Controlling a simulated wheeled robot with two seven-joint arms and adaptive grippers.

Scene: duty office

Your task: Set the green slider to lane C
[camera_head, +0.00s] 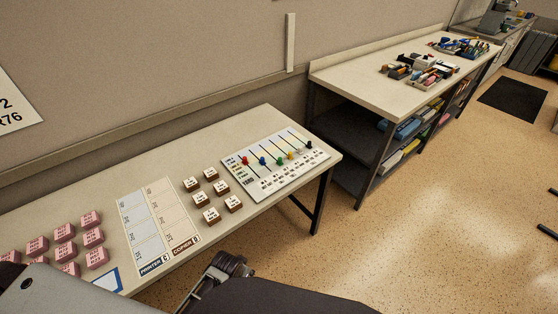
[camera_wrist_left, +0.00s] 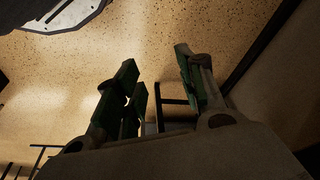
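The slider board (camera_head: 262,186) lies flat at the right end of the near table. It has several parallel slots with coloured knobs and printed labels along its front. The green slider (camera_head: 280,160) sits between the blue slider (camera_head: 263,161) and the yellow slider (camera_head: 291,155). The lane lettering is too small to read. My left gripper (camera_wrist_left: 155,75) shows in the left wrist view with its fingers apart and nothing between them. Speckled floor is behind it, and it is not at the board. I cannot make out my right gripper.
A red slider (camera_head: 246,160) and a black slider (camera_head: 309,144) are on the same board. Left of it are several brown-and-white blocks (camera_head: 211,216), a printer/copier chart (camera_head: 159,224) and pink blocks (camera_head: 92,238). A second table (camera_head: 372,91) with clutter stands behind right.

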